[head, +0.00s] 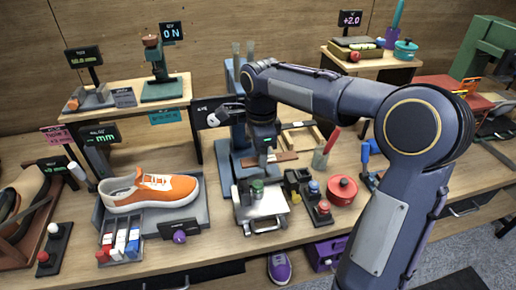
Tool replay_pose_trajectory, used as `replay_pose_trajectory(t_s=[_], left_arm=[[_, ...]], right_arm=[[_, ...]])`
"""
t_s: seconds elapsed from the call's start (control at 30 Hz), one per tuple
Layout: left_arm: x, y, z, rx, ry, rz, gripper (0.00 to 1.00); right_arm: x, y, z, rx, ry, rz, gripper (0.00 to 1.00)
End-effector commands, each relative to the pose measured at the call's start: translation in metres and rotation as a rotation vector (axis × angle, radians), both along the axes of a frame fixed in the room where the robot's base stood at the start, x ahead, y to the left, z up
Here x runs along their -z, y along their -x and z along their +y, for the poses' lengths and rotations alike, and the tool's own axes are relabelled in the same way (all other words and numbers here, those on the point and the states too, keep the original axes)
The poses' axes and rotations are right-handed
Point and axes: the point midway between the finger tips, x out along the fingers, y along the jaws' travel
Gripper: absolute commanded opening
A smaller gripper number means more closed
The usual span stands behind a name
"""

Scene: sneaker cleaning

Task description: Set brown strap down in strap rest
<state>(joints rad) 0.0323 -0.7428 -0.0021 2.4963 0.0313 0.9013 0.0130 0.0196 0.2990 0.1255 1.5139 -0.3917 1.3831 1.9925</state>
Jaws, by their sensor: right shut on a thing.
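My right gripper (265,157) points down over the middle of the workbench, in front of a blue-grey upright device. It is shut on a brown piece that looks like the brown strap (285,156), which extends to the right of the fingers. The fingertips are small here, and the gap beneath the strap cannot be judged. A light wooden frame (312,129) lies just behind the strap; I cannot tell whether it is the strap rest. My left gripper is not in view.
An orange sneaker (152,190) sits on a grey tray to the left. A cup with a red-handled tool (322,158) and a red pot (342,189) stand to the right.

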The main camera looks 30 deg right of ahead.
Motion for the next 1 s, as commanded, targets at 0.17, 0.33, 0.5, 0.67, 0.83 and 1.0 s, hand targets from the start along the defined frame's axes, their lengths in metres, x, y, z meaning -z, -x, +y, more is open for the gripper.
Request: replay_pose_trajectory(t_s=[0.17,0.33,0.5,0.67,0.83,1.0], left_arm=[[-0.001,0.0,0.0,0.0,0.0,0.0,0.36],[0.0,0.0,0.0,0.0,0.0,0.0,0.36],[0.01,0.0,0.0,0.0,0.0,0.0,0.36],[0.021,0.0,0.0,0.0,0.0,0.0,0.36],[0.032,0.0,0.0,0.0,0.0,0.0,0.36],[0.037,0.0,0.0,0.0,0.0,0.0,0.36]], right_arm=[[-0.001,0.0,0.0,-0.001,0.0,0.0,0.06],[0.004,0.0,0.0,0.0,0.001,0.002,0.06],[0.018,0.0,0.0,-0.001,0.001,0.002,0.06],[0.033,0.0,0.001,-0.001,0.001,0.001,0.06],[0.049,0.0,0.001,-0.001,0.001,0.002,0.06],[0.058,0.0,0.001,-0.001,0.002,0.001,0.06]])
